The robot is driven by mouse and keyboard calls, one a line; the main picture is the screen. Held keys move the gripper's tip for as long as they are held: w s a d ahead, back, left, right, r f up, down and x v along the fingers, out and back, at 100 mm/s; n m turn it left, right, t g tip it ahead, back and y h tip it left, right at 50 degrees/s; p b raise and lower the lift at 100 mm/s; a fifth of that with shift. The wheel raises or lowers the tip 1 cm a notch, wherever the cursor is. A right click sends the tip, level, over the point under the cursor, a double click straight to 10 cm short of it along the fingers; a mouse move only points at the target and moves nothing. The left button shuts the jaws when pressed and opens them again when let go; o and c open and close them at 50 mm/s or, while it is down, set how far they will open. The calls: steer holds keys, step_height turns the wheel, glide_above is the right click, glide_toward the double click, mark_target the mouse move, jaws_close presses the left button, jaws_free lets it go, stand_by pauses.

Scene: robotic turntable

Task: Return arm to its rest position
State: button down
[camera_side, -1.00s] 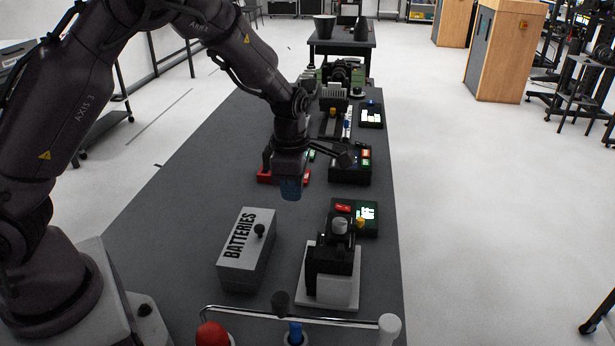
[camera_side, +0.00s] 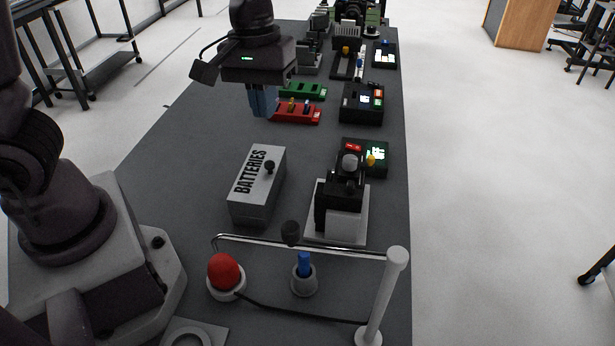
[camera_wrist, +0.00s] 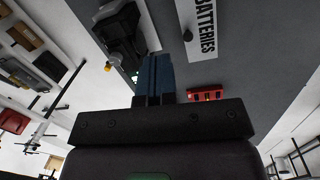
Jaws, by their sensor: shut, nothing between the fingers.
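My gripper (camera_side: 262,101) hangs above the dark table (camera_side: 180,150) in the side view, left of the red module and beyond the batteries box. Its blue fingers are together with nothing between them. In the wrist view my gripper (camera_wrist: 155,60) also shows its blue fingers side by side. The grey batteries box (camera_side: 258,200) stands closed on the table with a black knob on top; it also shows at the top of the wrist view (camera_wrist: 225,40). The arm's middle links are outside the side view.
Red (camera_side: 297,114) and green (camera_side: 303,91) modules lie near my gripper. A black device on a white base (camera_side: 355,225) stands right of the box. A metal rail (camera_side: 300,248), red button (camera_side: 223,270) and blue switch (camera_side: 304,264) are at the near end. The left of the table is clear.

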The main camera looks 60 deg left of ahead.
steer(key=s+a+r+m+t+y, duration=0.1)
steer(key=s+r+m+t, duration=0.4)
steer(key=s+r, duration=0.5)
steer(key=shift+s+a+m+t, duration=0.35)
steer(key=shift+s+m, duration=0.4)
steer(key=shift+m, duration=0.45)
steer(key=shift+r, duration=0.1)
